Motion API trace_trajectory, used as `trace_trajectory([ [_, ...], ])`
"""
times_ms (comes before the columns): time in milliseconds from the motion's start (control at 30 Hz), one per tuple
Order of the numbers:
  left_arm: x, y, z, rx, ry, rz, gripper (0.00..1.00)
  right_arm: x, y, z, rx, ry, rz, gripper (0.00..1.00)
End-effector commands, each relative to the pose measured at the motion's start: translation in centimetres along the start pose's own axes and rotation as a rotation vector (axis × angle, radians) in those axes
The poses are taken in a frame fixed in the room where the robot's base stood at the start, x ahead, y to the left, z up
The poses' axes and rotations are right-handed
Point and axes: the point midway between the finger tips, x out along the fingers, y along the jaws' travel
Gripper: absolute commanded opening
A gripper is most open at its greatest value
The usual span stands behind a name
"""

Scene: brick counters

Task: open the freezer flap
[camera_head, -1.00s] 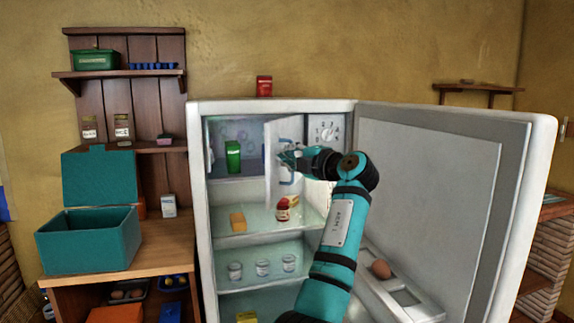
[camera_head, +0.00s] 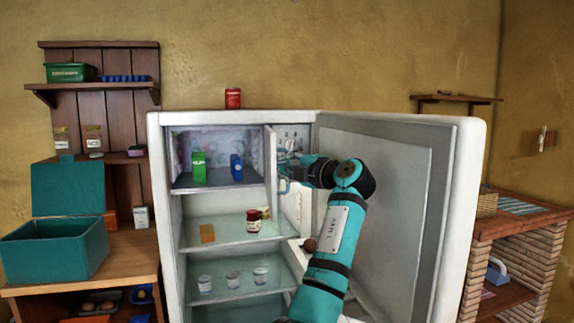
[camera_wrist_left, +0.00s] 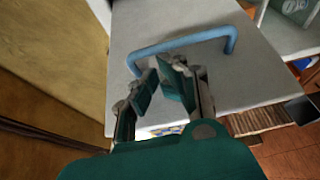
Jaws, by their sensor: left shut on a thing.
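The freezer flap (camera_head: 271,165) is a pale panel in the top of the open fridge. It stands swung out, almost edge-on in the head view, hinged on the right side of the freezer compartment (camera_head: 215,186). Its blue handle (camera_head: 285,186) is partly hidden by my left gripper (camera_head: 288,166). In the left wrist view, the flap (camera_wrist_left: 190,30) fills the upper middle and the handle (camera_wrist_left: 190,40) crosses it. My right gripper is not in view.
The fridge door (camera_head: 385,190) stands wide open on the right, behind my left arm. A green carton (camera_head: 199,167) and a blue item (camera_head: 236,167) stand in the freezer compartment. Jars and food sit on the shelves below. A teal box (camera_head: 55,250) is at left.

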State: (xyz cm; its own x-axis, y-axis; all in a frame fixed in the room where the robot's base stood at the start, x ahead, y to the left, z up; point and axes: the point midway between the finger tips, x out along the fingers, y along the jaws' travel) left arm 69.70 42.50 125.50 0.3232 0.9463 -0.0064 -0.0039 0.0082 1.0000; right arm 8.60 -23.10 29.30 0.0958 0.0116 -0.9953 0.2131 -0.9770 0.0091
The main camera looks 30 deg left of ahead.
Motion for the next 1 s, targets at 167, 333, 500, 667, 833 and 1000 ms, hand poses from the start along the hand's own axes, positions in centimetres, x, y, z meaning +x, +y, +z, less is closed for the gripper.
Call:
trace_trajectory([
  [167,0.2,0.5,-0.1,-0.005,-0.003,0.008,0.00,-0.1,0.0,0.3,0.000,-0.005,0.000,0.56],
  [333,-0.2,0.5,-0.1,-0.006,-0.002,0.009,0.00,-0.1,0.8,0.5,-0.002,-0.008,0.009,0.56],
  [500,-2.7,0.4,0.0,-0.005,-0.006,0.010,0.00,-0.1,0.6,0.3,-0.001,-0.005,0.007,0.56],
  [667,-5.5,0.4,0.0,-0.005,-0.005,0.006,0.00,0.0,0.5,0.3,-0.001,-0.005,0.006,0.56],
  [833,-7.4,0.3,-0.1,-0.002,-0.002,0.005,0.00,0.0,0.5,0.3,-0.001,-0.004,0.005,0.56],
  [1000,-8.0,0.3,-0.1,-0.002,-0.001,0.004,0.00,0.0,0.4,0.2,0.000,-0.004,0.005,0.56],
])
